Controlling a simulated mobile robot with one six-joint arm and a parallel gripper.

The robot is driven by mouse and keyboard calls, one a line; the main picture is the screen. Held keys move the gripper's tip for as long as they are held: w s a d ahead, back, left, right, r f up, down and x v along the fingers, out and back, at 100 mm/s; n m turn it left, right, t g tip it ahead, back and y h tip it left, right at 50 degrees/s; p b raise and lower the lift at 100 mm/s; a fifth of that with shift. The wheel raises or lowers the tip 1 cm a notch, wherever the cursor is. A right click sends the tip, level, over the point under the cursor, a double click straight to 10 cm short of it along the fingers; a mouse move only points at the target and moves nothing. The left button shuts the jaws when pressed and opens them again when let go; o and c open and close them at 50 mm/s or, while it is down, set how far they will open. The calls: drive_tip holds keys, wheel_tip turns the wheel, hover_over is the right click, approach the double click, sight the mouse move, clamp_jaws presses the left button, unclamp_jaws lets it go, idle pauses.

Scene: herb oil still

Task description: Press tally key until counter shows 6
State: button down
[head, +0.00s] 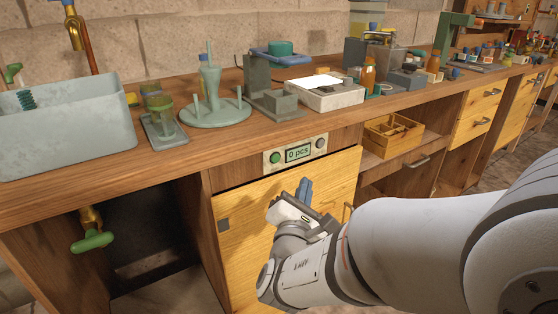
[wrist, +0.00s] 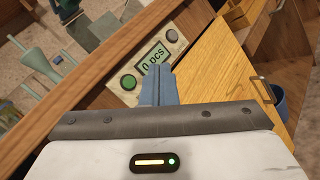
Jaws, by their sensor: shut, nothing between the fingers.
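The counter panel (head: 265,159) is set in the front rail under the worktop edge, above a yellow cabinet door. Its display (head: 298,153) reads "0 pcs". A round green key (head: 275,157) is left of the display and a grey round knob or key (head: 320,143) is right of it. The wrist view also shows the green key (wrist: 128,82), the display (wrist: 153,58) and the grey one (wrist: 172,36). My gripper (head: 304,187) is shut and empty, with blue fingers, below the panel. In the wrist view its fingertips (wrist: 159,70) overlap the display's lower edge; contact cannot be told.
A grey sink basin (head: 65,125), a green stand (head: 215,112) and a white scale-like box (head: 325,95) stand on the worktop. The yellow door (head: 245,215) is below the panel, an open shelf with a wooden box (head: 393,135) to its right. A green valve handle (head: 92,241) sticks out at lower left.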

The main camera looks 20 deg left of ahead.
sight(276, 158)
drive_tip(key=w+a, duration=0.5)
drive_tip(key=a, duration=0.1)
drive_tip(key=shift+w+a+p, duration=0.3)
drive_tip(key=shift+w+p, duration=0.1)
drive_tip(key=shift+a, duration=0.1)
idle(2.1)
drive_tip(key=shift+w+a, duration=0.2)
drive_tip(key=shift+w, duration=0.05)
drive_tip(key=shift+w+a+b, duration=0.25)
drive_tip(key=shift+a+b, duration=0.05)
idle(0.6)
idle(0.3)
drive_tip(key=shift+s+d+b, duration=0.35)
drive_tip(key=shift+s+d, duration=0.2)
drive_tip(key=shift+d, duration=0.05)
